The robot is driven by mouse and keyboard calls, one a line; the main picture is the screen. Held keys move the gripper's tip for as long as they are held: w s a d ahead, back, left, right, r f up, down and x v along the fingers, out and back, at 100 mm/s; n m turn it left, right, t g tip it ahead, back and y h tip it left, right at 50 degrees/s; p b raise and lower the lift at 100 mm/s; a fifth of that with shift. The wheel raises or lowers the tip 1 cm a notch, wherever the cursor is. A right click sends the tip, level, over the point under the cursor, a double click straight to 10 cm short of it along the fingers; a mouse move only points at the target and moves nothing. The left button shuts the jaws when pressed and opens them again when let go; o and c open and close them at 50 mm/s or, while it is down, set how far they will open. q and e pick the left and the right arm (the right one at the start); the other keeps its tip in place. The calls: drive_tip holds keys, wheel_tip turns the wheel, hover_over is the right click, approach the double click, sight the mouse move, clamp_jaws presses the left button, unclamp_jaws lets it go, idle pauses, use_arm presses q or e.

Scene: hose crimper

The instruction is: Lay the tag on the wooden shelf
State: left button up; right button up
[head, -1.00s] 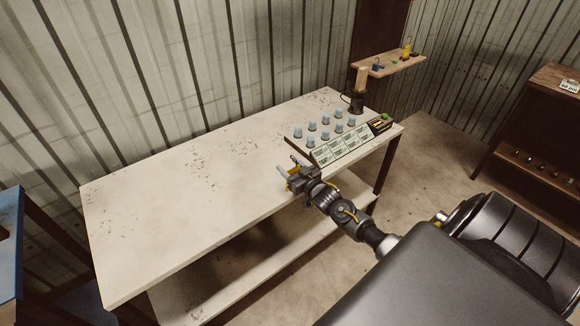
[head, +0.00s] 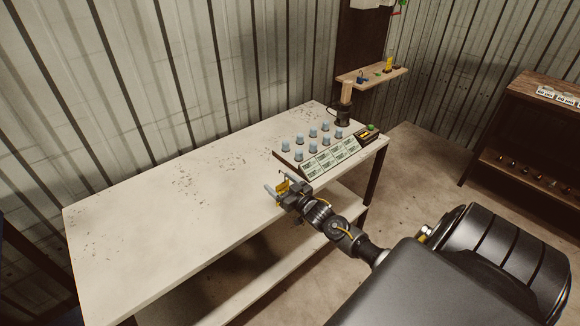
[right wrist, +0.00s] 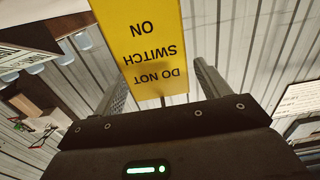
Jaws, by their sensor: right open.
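A yellow tag (right wrist: 150,45) with the words "DO NOT SWITCH ON" fills the upper middle of the right wrist view, upside down, between the two fingers. My right gripper (right wrist: 158,88) is open around it; I cannot tell whether a finger touches it. In the head view my right gripper (head: 275,188) is over the near edge of the white table, with yellow between its fingers. A small wooden shelf (head: 360,78) is fixed to a dark post behind the table's far right end and holds several small items. My left gripper is not in view.
A panel of blue knobs and white labels (head: 330,157) is on the table (head: 150,210), beyond my right gripper. A dark-based cylinder (head: 343,115) stands near the shelf. A wooden rack (head: 525,95) stands at right. The table's left half is clear.

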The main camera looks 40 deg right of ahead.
drive_tip(key=s+b, duration=0.2)
drive_tip(key=s, duration=0.7)
drive_tip(key=shift+s, duration=0.4)
drive_tip(key=shift+f, duration=0.1)
drive_tip(key=s+a+f+g, duration=0.25)
drive_tip(key=s+f, duration=0.35)
drive_tip(key=f, duration=0.5)
drive_tip(key=s+a+f+g, duration=0.1)
drive_tip(key=s+f+g, duration=0.35)
drive_tip(key=f, duration=0.75)
drive_tip(key=s+a+f+g, duration=0.2)
drive_tip(key=s+f, duration=0.4)
drive_tip(key=f, duration=0.5)
drive_tip(key=s+a+f+n+g, duration=0.1)
drive_tip(key=s+a+f, duration=0.3)
drive_tip(key=s, duration=0.5)
drive_tip(key=s+a+f+g, duration=0.4)
drive_tip(key=s+f, duration=0.1)
drive_tip(key=s, duration=0.4)
drive_tip(key=s+a+f+n+g, duration=0.1)
drive_tip(key=s+a+f+g, duration=0.2)
drive_tip(key=s, duration=0.6)
wheel_tip(320, 180, down, 2)
drive_tip(key=shift+a+f+n, duration=0.1)
drive_tip(key=shift+a+n, duration=0.2)
drive_tip(key=shift+a, duration=0.6)
drive_tip(key=c, duration=0.9)
drive_tip(key=shift+w, duration=0.1)
drive_tip(key=shift+c, duration=0.4)
